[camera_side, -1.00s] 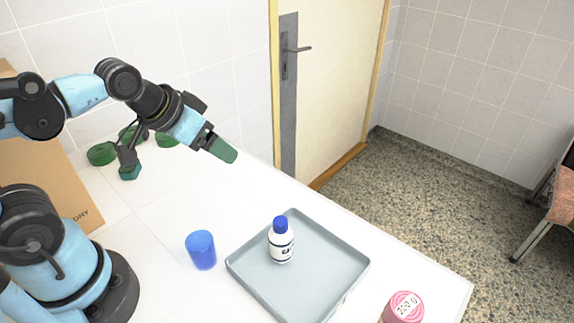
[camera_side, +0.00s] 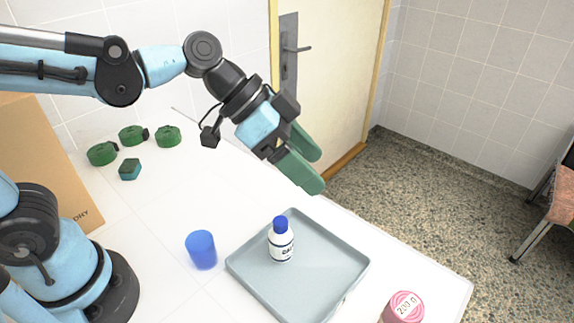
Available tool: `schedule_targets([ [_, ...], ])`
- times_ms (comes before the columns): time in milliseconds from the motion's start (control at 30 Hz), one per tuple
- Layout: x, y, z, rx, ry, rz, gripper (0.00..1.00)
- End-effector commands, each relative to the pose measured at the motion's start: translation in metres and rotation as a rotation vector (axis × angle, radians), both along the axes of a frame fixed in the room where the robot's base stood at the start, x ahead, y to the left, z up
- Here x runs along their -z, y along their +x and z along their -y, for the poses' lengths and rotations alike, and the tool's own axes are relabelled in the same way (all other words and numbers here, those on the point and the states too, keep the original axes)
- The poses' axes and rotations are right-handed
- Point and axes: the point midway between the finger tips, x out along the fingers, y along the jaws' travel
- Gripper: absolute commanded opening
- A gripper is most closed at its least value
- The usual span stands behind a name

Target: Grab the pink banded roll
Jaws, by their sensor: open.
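The pink banded roll (camera_side: 404,307) stands near the front right corner of the white table, partly cut off by the bottom of the picture. A pale label on it reads "200 g" or similar. My gripper (camera_side: 318,172) has two green fingers that are spread apart with nothing between them. It is in the air above the far side of the grey tray, up and to the left of the roll and well apart from it.
A grey tray (camera_side: 251,285) holds a white bottle with a blue cap (camera_side: 281,242). A blue cup (camera_side: 201,250) stands left of the tray. A cardboard box (camera_side: 40,150) stands at the left.

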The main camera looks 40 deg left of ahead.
Motion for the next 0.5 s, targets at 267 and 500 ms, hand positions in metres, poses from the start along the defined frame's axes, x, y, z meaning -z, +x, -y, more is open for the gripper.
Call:
schedule_targets([
  [267, -0.001, -0.022, 0.123, 0.542, -0.26, 0.189, 0.8],
  [500, 0.036, -0.035, 0.154, 0.685, -0.366, 0.281, 0.8],
])
